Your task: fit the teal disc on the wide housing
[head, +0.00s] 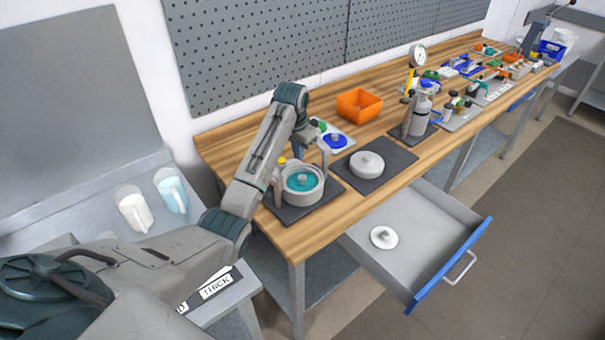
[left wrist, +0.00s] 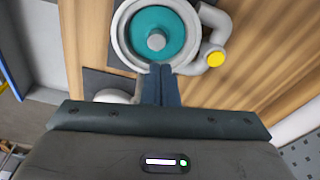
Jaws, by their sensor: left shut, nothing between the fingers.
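The wide housing (head: 303,200) is a round grey pot on a dark mat at the near end of the bench. The teal disc (head: 297,184) lies inside its rim, with a grey knob in the middle. Both also show in the left wrist view, the teal disc (left wrist: 137,42) inside the housing's ring (left wrist: 117,42). A side pipe with a yellow cap (left wrist: 215,59) joins the housing. My left gripper (left wrist: 160,72) is shut and empty, its fingertips over the housing's rim beside the disc; I cannot tell whether they touch. My right gripper is not in view.
A lower grey round housing (head: 367,167) stands on a second mat. An open drawer (head: 440,240) holding a white disc (head: 383,238) juts out in front. Behind are a blue disc (head: 336,141) on a tray and an orange bin (head: 359,105). Jugs (head: 132,212) stand at left.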

